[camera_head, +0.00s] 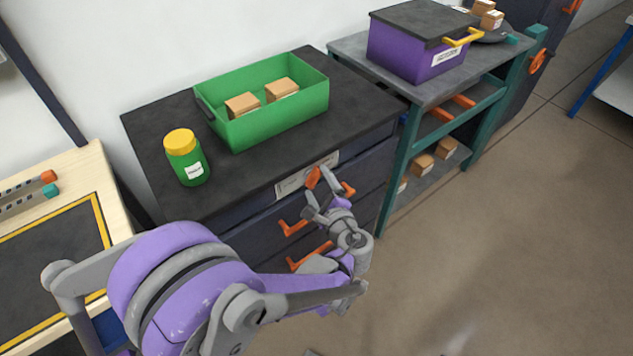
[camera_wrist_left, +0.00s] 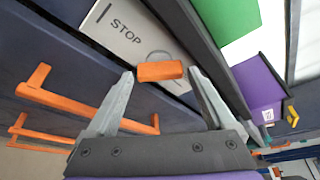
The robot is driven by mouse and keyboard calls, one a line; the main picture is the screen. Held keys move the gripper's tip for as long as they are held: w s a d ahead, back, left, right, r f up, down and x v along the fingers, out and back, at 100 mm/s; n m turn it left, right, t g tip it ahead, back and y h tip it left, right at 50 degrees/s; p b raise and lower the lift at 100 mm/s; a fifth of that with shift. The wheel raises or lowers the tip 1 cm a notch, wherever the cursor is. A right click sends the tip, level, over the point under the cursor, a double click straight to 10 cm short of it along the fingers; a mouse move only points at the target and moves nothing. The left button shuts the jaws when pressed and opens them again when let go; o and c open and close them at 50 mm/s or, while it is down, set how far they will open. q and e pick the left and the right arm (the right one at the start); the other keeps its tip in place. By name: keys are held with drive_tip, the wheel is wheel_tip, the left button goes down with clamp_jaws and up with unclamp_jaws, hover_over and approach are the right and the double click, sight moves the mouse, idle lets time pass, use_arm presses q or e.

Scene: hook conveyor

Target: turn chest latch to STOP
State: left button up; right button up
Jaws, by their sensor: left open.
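The chest latch (camera_head: 313,177) is a small orange bar on a pale label plate (camera_head: 290,184) at the chest's upper front. In the left wrist view the latch (camera_wrist_left: 160,71) lies between the fingertips, and the plate (camera_wrist_left: 122,27) shows the word STOP with a short line and part of a round mark. My left gripper (camera_head: 319,188) is open at the latch, one finger on each side; I cannot tell whether either touches it. The fingers (camera_wrist_left: 159,74) partly cover the plate. My right gripper is not in view.
The dark chest (camera_head: 150,130) has orange drawer handles (camera_head: 293,228) below the latch. On its top stand a green bin (camera_head: 285,118) with two boxes and a green jar (camera_head: 187,160) with a yellow lid. A purple box (camera_head: 400,55) stands on the bench to the right. Floor at right is clear.

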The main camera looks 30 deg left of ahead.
use_arm(q)
drive_tip(key=shift+x, duration=0.85)
drive_tip(key=c, duration=1.1)
drive_tip(key=n+t+b, duration=0.1)
drive_tip(key=n+b, duration=0.1)
drive_tip(key=n, duration=0.1)
drive_tip(key=shift+f, duration=0.2)
drive_tip(key=shift+n+t+y+b, duration=0.65)
drive_tip(key=shift+n+t, duration=0.15)
drive_tip(key=shift+n, duration=0.7)
